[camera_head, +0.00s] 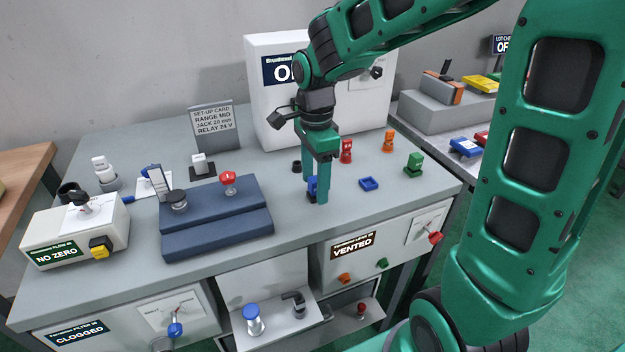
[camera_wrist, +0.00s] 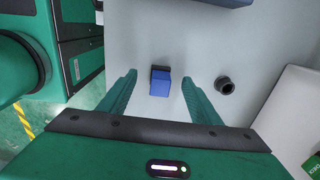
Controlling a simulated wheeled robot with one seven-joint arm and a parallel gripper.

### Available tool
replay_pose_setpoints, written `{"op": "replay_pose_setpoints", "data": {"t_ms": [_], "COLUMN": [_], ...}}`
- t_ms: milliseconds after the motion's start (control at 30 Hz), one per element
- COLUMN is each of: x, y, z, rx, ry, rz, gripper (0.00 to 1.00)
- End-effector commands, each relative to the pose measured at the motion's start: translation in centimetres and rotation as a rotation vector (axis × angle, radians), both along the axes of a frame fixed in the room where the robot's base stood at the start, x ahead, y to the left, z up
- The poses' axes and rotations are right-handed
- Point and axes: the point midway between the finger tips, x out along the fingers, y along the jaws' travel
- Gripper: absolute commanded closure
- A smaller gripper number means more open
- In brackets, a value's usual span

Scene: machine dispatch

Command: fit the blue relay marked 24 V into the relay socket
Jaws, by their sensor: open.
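A small blue block (camera_head: 312,186) with a dark part at its base stands on the grey bench top. It also shows in the wrist view (camera_wrist: 160,87), with the dark part (camera_wrist: 160,71) along its upper edge. No 24 V mark can be read on it, and I cannot tell whether the dark part is a socket or part of the block. My gripper (camera_head: 315,190) points down with its fingers around the block. In the wrist view the open fingers (camera_wrist: 160,78) have a clear gap on both sides of it.
A black ring (camera_head: 297,166) stands behind the block. A flat blue piece (camera_head: 369,184), red (camera_head: 346,151), orange (camera_head: 388,141) and green (camera_head: 413,164) parts lie to the right. A dark blue fixture (camera_head: 215,228) is at left. A set-up card (camera_head: 213,122) reads "RELAY 24 V".

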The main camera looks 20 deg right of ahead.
Motion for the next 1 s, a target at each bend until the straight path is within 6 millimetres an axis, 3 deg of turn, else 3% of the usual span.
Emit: {"op": "replay_pose_setpoints", "data": {"t_ms": [567, 1000], "x": [0.0, 0.0], "y": [0.0, 0.0], "z": [0.1, 1.9], "rx": [0.000, 0.000], "ry": [-0.001, -0.001], "rz": [0.000, 0.000], "gripper": [0.42, 0.42]}}
